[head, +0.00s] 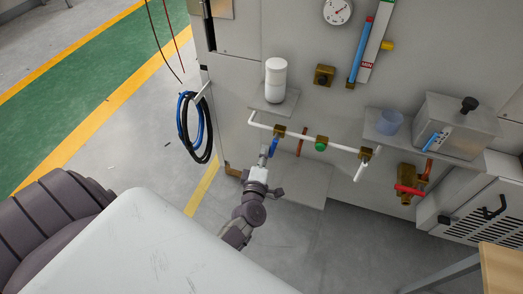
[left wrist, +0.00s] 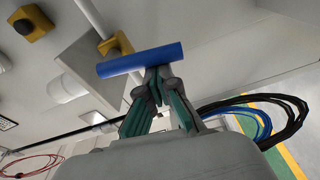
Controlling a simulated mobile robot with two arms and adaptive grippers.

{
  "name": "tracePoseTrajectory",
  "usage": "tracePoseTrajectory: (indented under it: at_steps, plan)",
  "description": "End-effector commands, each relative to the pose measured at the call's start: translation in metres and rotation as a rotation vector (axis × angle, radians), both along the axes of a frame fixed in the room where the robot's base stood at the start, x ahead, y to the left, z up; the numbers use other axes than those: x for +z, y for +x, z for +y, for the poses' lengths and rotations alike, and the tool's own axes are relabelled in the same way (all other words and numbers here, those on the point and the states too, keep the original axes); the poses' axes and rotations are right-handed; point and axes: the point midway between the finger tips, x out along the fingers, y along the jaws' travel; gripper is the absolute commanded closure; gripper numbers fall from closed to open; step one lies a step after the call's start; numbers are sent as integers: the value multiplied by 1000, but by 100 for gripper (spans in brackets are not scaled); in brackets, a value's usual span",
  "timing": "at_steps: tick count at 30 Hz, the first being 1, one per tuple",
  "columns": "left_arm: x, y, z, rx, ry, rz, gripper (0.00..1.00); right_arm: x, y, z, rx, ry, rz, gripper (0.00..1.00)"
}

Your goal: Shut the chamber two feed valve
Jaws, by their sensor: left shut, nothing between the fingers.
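A white pipe (head: 341,147) with brass fittings runs along the chamber's front wall. At its left end is a brass valve (head: 280,131) with a blue lever (head: 273,147), which hangs down, slightly tilted. I cannot read a label saying which valve feeds chamber two. My left gripper (head: 263,158) is just beside the lower part of this lever. In the left wrist view, the blue lever (left wrist: 138,61) lies across my left fingertips (left wrist: 158,74), which are shut with nothing between them. Whether they touch the lever is unclear. The right gripper is not in view.
A green knob (head: 321,146) and a copper-coloured tube (head: 301,142) are right of the lever. A red-handled valve (head: 408,190) is lower right. A white jar (head: 276,80) stands on a shelf above. Coiled cables (head: 194,125) hang at left; the floor there is free.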

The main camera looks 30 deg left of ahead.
Motion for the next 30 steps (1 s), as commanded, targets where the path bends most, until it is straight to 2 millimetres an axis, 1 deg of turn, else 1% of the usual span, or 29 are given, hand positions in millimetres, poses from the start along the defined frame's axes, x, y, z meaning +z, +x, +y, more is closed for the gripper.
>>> tracePoseTrajectory:
  at_steps: [6,12,30]
  plan:
    - [-3,1,-6,-1,-111,-27,100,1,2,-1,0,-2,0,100]
    - [-4,2,-8,-1,-163,-39,100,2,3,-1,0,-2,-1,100]
    - [-4,3,-9,-2,-179,-43,100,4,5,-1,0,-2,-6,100]
